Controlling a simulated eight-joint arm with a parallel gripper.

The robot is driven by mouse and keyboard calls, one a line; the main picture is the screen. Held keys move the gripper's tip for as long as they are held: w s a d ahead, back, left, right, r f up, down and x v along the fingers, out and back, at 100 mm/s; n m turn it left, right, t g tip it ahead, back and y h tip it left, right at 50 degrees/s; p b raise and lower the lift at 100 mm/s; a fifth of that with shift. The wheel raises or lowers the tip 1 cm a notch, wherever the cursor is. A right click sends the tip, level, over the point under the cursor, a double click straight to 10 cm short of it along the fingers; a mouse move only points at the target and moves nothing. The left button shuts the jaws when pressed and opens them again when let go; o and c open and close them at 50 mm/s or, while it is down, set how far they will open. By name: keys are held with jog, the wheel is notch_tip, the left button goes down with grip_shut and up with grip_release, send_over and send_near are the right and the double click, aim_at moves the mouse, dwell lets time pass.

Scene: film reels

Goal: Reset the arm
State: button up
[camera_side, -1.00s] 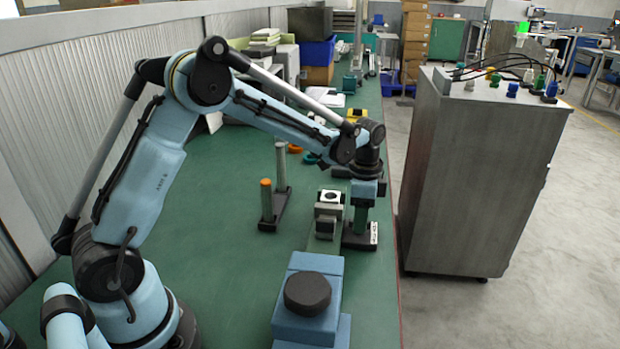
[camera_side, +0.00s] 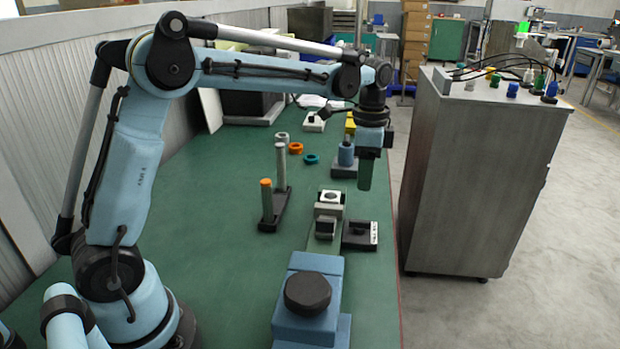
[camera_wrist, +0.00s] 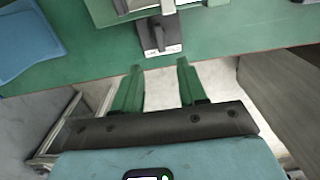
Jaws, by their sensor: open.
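My gripper (camera_side: 365,180) is raised above the right edge of the green bench, with its green fingers pointing down. In the wrist view my gripper (camera_wrist: 160,75) shows two green fingers spread apart with nothing between them. A small black labelled block (camera_side: 360,235) lies on the bench below and nearer than the fingers. It also shows in the wrist view (camera_wrist: 158,36), past the fingertips. My gripper is clear of it.
A grey fixture (camera_side: 328,212) and a blue block with a black knob (camera_side: 308,292) stand left of the labelled block. Two upright posts (camera_side: 273,195) stand further left. Orange (camera_side: 296,148) and teal (camera_side: 311,159) rings lie behind. A metal cabinet (camera_side: 475,170) stands right of the bench.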

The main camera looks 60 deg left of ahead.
jog(key=shift+r, duration=0.6)
